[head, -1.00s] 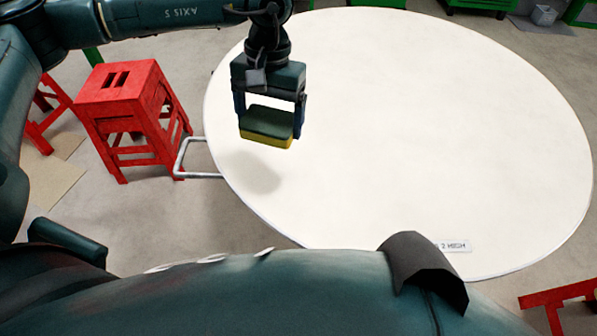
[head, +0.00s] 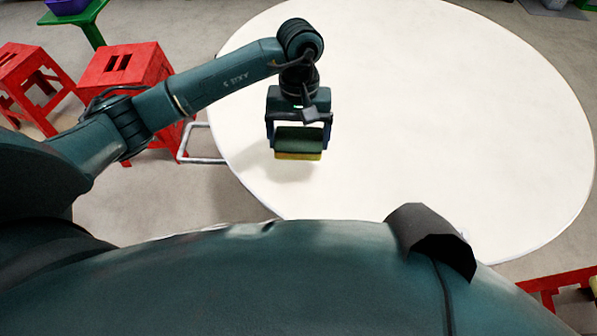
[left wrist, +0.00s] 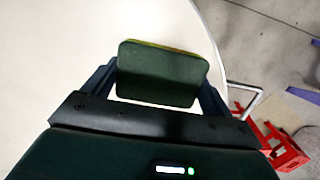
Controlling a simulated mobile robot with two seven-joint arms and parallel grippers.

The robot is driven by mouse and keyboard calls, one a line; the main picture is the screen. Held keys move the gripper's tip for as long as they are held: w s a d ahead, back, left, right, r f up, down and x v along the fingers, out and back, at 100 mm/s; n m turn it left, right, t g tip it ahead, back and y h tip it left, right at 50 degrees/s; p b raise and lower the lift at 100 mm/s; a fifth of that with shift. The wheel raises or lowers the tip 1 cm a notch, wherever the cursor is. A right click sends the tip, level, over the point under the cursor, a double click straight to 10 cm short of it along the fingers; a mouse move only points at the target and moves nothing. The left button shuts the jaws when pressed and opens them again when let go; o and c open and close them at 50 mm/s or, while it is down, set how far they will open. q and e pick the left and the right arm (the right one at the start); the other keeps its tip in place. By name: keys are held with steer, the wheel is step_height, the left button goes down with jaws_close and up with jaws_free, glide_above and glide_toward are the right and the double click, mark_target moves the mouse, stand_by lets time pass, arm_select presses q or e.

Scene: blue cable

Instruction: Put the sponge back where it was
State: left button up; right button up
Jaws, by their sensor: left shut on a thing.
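The sponge (head: 298,155) is yellow below with a dark green layer on top. My left gripper (head: 299,142) is shut on it, one finger on each short end. The sponge is over the left part of the round white table (head: 430,110), with a soft shadow just below it; it looks low, but I cannot tell if it touches. In the left wrist view the sponge's dark green face (left wrist: 160,75) fills the space between the fingers. My right gripper is not in view.
Red stools (head: 118,68) stand on the floor left of the table. A white metal loop (head: 200,157) sticks out at the table's left edge. A green stool with a purple container (head: 66,5) is at the top left. The visible tabletop is otherwise clear.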

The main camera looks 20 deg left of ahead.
arm_select(q)
step_height(320, 180, down, 10)
steer(key=shift+r+p, duration=0.1)
steer(key=shift+p, duration=0.3)
steer(key=shift+f+b, duration=0.3)
steer(key=shift+b, duration=0.05)
steer(key=o, duration=0.7)
steer(key=shift+r, duration=0.1)
